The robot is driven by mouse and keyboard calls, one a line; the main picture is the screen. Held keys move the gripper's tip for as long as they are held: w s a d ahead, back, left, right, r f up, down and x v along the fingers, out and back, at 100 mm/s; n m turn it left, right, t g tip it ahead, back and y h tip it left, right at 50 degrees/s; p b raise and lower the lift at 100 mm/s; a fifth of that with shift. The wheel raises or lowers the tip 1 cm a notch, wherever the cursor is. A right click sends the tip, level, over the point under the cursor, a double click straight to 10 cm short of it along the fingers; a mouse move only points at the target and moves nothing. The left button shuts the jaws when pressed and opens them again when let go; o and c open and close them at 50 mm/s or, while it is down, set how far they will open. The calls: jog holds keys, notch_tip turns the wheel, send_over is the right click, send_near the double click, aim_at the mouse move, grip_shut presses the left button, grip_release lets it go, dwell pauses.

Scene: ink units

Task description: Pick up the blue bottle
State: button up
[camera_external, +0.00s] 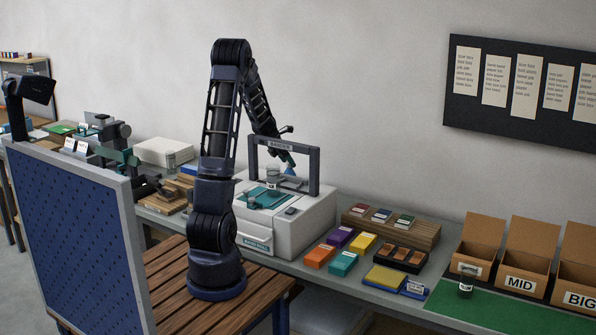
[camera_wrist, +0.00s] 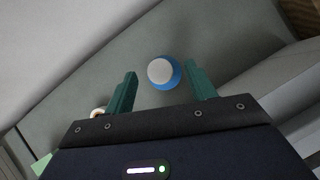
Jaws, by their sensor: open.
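The blue bottle (camera_wrist: 176,82) stands on a grey surface in the wrist view, seen from above, with a round white cap (camera_wrist: 160,71). My gripper (camera_wrist: 161,68) is open, with one green finger to the left of the bottle and one to the right. Gaps show on both sides, so the fingers look apart from it. In the external view my gripper (camera_external: 287,158) is by the frame of the white machine, and a small light-blue shape just below it may be the bottle. How high the fingertips are above the surface is hard to tell.
The white machine (camera_external: 285,228) with its dark upright frame (camera_external: 315,170) stands close to my gripper. Coloured boxes (camera_external: 343,263) and open cartons (camera_external: 525,255) are to its right. In the wrist view a small ring-shaped thing (camera_wrist: 97,113) lies left of my fingers.

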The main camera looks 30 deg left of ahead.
jog(key=x, duration=0.4)
jog(key=shift+w+d+f, duration=0.1)
jog(key=shift+f, duration=0.25)
grip_shut()
